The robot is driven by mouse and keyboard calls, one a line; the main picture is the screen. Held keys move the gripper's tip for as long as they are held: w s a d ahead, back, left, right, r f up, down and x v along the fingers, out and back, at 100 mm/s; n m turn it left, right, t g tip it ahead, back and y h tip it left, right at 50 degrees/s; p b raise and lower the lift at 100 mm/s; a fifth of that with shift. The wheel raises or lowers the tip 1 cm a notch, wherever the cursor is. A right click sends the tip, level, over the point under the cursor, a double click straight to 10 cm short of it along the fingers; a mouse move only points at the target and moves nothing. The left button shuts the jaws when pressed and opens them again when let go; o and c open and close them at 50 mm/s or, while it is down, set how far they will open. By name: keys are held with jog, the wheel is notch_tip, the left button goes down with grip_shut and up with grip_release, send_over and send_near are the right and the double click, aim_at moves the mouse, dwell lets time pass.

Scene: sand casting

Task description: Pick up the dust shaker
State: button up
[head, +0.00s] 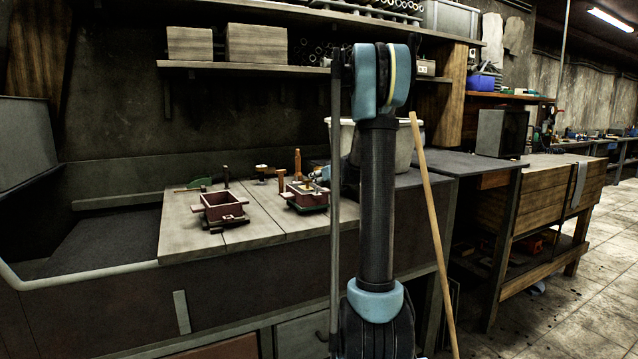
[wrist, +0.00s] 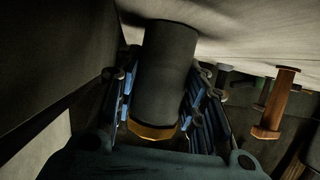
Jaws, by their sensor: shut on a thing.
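The dust shaker (wrist: 166,65) is a dark grey cylinder with a brass-coloured rim at its near end. In the wrist view it sits between the fingers of my gripper (wrist: 162,90), which are shut on its two sides. The pale bench surface shows close to its far end; I cannot tell whether they touch. In the head view my arm hides the shaker and most of the gripper; a small blue part of the wrist shows beside the mould boxes.
On the wooden bench (head: 178,236) stand a red-brown open mould box (head: 222,211) and a second mould box (head: 306,197). A wooden tool (wrist: 274,103) stands right of the gripper. A pale bucket (head: 404,147) is behind my arm; a wooden pole (head: 433,225) leans at its right.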

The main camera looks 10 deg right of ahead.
notch_tip(320, 180, up, 10)
jog(key=shift+f, duration=0.1)
dwell(0.4)
jog(key=shift+o, duration=1.2)
